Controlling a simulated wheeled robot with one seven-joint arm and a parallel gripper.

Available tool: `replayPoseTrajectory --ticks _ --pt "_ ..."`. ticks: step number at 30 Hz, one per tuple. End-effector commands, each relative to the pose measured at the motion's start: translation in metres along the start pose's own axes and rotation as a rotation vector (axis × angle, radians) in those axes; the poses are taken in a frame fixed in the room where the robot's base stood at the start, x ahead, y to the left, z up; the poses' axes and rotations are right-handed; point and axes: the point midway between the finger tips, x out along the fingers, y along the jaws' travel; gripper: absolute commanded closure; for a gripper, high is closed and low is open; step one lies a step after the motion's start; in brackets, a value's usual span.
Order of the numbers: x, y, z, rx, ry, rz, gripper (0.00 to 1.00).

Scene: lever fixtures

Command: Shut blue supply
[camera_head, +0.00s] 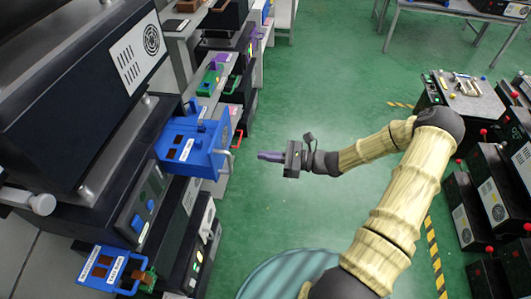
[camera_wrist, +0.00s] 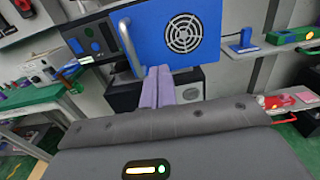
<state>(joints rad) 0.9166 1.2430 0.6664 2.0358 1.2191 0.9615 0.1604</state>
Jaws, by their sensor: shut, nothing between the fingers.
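The blue supply (camera_head: 200,150) is a blue box that sticks out from the dark rack on the left, with a pale bar handle (camera_head: 227,165) on its outer side. In the wrist view its blue face (camera_wrist: 198,38) shows a round white fan grille, with the silver handle (camera_wrist: 129,48) upright at its left. My gripper (camera_head: 268,156) has purple fingers pressed together, empty, pointing left towards the supply. In the head view a gap separates the fingers from the box. In the wrist view the fingertips (camera_wrist: 158,74) overlap the lower part of the blue face; contact cannot be told.
A blue labelled tray (camera_head: 112,270) juts out at the lower left. Dark equipment (camera_head: 85,60) stands above the supply. Further units, including a green one (camera_head: 210,77), line the left side. Black boxes (camera_head: 470,205) stand at the right.

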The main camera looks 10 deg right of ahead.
Motion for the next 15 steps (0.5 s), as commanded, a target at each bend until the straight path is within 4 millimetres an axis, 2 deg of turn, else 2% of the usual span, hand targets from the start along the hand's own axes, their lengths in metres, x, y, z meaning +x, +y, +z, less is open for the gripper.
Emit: replayPoseTrajectory --ticks 3,15 --pt "0.022 0.001 0.003 0.001 -0.002 0.004 1.0" --pt "0.092 0.001 0.004 0.0 -0.001 0.003 1.0"
